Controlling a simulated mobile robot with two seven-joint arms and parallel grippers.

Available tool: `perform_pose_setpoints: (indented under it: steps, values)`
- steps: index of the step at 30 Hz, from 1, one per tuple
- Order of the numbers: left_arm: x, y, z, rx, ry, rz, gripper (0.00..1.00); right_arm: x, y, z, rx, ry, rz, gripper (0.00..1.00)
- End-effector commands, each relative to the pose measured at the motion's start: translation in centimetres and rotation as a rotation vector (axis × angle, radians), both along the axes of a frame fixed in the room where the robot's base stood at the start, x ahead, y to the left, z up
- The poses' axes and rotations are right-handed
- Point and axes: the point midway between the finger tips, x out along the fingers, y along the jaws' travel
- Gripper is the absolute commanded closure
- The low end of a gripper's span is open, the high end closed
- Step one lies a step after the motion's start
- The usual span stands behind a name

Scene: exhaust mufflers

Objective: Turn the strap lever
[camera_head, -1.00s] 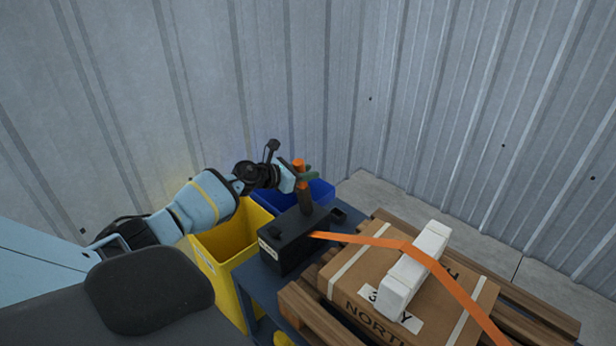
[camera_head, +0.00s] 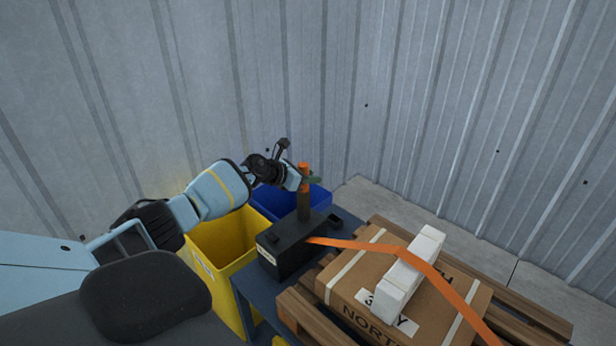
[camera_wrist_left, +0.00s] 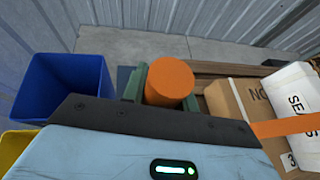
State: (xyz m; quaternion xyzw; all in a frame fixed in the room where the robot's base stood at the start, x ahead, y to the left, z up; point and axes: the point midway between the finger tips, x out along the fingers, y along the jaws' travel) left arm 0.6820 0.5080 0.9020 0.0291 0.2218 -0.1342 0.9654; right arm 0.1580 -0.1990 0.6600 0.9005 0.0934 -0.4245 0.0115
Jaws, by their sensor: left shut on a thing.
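The strap lever (camera_head: 304,206) stands nearly upright on a black box (camera_head: 287,246), with a brown shaft and an orange top. My left gripper (camera_head: 306,181) is shut on the lever's orange upper end. In the left wrist view the orange end (camera_wrist_left: 170,82) sits between the two green fingers of the gripper (camera_wrist_left: 165,88). An orange strap (camera_head: 372,245) runs from the black box over a cardboard box (camera_head: 345,290) and a white block (camera_head: 408,275). My right gripper is not in view.
The black box sits on a dark blue table (camera_head: 262,291). A yellow bin (camera_head: 213,262) and a blue bin (camera_head: 266,204) stand beside it. The cardboard box lies on a wooden pallet (camera_head: 301,315). Corrugated walls (camera_head: 430,110) close off the back.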

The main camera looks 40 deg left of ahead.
Motion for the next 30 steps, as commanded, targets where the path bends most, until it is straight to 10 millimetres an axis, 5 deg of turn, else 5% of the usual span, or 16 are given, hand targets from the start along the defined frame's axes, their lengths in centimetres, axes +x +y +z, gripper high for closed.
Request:
perform_pose_setpoints:
  steps: [3, 4, 9, 20, 30]
  values:
    - [0.2, 0.1, 0.4, -0.001, -0.008, 0.003, 1.0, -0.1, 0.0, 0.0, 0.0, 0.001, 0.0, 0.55]
    - [0.2, 0.1, 0.4, -0.001, -0.008, 0.003, 0.7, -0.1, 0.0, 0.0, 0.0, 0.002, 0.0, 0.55]
    - [0.1, 0.0, 0.3, 0.0, -0.007, 0.001, 0.5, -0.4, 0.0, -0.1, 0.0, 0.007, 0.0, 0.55]
    - [-0.4, 0.2, 0.4, 0.001, -0.003, 0.002, 0.5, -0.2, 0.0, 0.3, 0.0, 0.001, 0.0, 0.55]
    - [-4.2, 1.4, 2.7, 0.004, -0.007, 0.001, 0.5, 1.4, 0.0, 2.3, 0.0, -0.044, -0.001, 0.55]
